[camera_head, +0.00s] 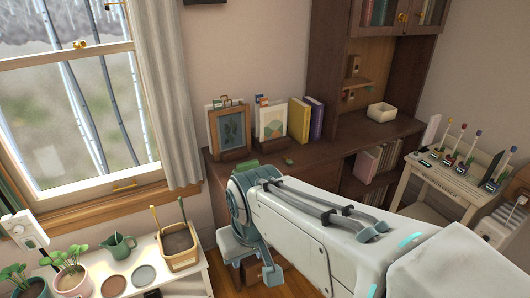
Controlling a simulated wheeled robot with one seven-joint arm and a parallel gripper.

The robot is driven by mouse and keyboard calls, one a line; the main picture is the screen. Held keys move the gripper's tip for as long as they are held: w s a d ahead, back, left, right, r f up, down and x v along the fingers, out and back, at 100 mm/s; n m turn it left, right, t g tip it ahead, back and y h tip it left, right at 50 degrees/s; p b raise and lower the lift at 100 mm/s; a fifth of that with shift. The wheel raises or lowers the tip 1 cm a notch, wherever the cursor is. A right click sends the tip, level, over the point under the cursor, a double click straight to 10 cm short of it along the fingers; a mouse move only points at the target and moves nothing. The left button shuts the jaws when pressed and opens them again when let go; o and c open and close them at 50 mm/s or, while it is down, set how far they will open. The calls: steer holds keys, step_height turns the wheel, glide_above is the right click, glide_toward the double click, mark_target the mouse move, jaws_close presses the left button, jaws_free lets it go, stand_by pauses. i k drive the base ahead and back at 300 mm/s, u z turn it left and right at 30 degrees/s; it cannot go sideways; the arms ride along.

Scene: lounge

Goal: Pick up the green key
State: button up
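My white and teal arm reaches in from the lower right and covers the desk's front part. I cannot make out my gripper's fingers.
A picture frame (230,128), cards (271,120) and upright books (299,119) stand at the desk's back. A plant table (110,268) is lower left, and a tool stand (444,178) is right.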

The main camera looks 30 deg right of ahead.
mark_target(289, 161)
steer(key=z, duration=2.25)
steer(key=i, duration=1)
steer(key=u, duration=0.75)
